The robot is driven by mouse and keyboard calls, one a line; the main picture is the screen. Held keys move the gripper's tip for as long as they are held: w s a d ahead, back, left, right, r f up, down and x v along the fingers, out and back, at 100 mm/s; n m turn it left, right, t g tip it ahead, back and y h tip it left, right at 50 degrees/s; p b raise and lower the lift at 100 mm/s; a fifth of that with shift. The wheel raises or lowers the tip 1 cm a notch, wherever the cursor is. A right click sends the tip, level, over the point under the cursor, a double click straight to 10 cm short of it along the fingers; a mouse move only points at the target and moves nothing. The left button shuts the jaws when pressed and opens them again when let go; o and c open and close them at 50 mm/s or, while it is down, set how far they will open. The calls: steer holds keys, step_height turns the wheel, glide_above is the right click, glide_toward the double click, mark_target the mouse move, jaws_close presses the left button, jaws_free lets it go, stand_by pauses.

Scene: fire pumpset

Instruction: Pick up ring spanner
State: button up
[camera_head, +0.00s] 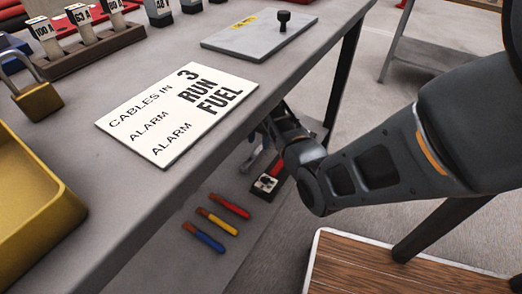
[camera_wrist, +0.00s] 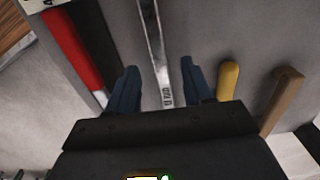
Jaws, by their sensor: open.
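A long silver shaft with dark marking on it, which looks like the ring spanner (camera_wrist: 154,45), lies on a grey surface in the wrist view. It runs from the top edge down between the two blue fingers of my gripper (camera_wrist: 161,88). The fingers are open, one on each side of the shaft, with a visible gap to both. The lower end of the spanner is hidden behind the gripper body, and its upper end is cut off by the frame. In the head view my arm reaches under the bench edge, and the gripper is largely hidden there.
In the wrist view a red and black bar (camera_wrist: 76,45) lies left, and yellow (camera_wrist: 228,80) and brown (camera_wrist: 284,98) handles lie right. In the head view the lower shelf holds red (camera_head: 230,206), yellow (camera_head: 217,222) and blue (camera_head: 204,238) handles. The bench top (camera_head: 210,55) overhangs it.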

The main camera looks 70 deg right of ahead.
mark_target(259, 149)
step_height(259, 149, down, 4)
steer(key=shift+s+f+b, duration=0.1)
steer(key=shift+f+b, duration=0.05)
steer(key=shift+b, duration=0.9)
jaws_close()
